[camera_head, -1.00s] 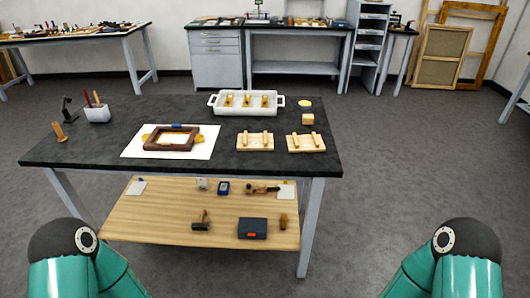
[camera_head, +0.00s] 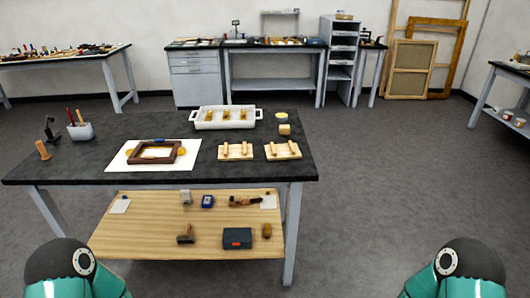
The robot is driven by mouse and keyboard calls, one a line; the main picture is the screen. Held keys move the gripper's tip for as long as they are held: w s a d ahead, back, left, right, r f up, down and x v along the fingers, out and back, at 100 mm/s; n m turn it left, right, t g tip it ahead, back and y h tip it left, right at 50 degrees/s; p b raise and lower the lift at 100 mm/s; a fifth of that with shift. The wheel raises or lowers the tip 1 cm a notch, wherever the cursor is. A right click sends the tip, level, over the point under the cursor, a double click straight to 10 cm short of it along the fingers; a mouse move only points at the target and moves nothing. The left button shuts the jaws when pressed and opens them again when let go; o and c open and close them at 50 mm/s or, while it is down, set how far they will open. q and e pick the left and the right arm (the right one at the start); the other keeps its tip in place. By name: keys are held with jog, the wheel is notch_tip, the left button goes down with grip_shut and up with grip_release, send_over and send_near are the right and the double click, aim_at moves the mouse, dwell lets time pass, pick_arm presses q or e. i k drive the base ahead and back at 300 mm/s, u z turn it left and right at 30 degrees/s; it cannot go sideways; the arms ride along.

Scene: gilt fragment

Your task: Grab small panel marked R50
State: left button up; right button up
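I cannot make out a marking R50 on anything at this distance. On the dark worktable (camera_head: 80,160), a white tray (camera_head: 197,122) at the back holds three small gold pieces (camera_head: 227,115). Two pale wooden panels with upright pegs, a left one (camera_head: 236,156) and a right one (camera_head: 283,155), lie at the table's right front. A dark brown frame (camera_head: 153,152) with gold bits lies on a white sheet (camera_head: 120,162). Only my teal arm joints show at the bottom corners. Neither gripper is in view.
A wooden lower shelf (camera_head: 150,240) under the table holds a dark box (camera_head: 237,238) and hand tools. A small wooden block (camera_head: 285,130) and a grey tool cup (camera_head: 80,131) stand on top. Open floor (camera_head: 400,170) lies right of the table.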

aim_at(290, 150)
jog(key=i, duration=0.85)
jog(key=u, duration=0.05)
